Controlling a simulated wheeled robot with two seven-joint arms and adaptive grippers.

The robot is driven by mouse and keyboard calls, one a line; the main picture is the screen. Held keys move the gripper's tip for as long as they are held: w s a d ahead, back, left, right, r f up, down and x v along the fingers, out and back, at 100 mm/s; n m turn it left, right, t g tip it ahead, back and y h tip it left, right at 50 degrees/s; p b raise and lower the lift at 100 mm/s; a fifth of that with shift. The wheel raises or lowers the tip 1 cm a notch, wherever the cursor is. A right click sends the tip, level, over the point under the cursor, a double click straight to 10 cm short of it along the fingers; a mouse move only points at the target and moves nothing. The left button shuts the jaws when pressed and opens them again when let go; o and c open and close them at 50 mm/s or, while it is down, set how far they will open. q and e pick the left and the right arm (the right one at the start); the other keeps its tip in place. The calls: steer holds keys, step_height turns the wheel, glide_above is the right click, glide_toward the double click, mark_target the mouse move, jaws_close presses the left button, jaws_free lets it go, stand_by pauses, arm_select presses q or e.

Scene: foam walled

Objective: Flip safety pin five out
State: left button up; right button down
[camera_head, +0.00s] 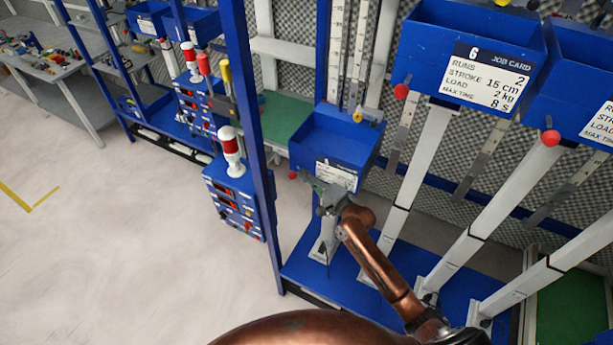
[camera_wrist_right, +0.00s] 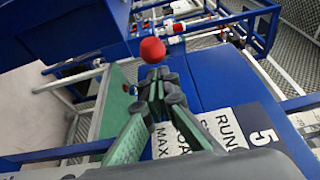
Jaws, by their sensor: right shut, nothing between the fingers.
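The blue bin of station five (camera_head: 335,140) hangs on the rack in the middle of the head view. A red ball knob (camera_head: 292,175), seemingly the safety pin's end, sits at the bin's lower left. The knob also shows in the right wrist view (camera_wrist_right: 152,50), just beyond my fingertips. My right gripper (camera_head: 322,189) is in front of the bin's card, close to the knob. Its fingers (camera_wrist_right: 157,80) are shut with nothing between them. Whether they touch the knob is unclear. My left gripper is not in view.
A blue control box with a red-and-white beacon (camera_head: 232,190) stands left of a blue post (camera_head: 245,120). Pale slanted columns rise on the right. The floor at left is clear.

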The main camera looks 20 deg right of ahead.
arm_select(q)
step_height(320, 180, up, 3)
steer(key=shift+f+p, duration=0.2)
steer(key=shift+p, duration=1.05)
arm_select(e)
steer(key=s+a, duration=0.2)
steer(key=shift+s+a, duration=0.25)
steer(key=shift+a, duration=0.05)
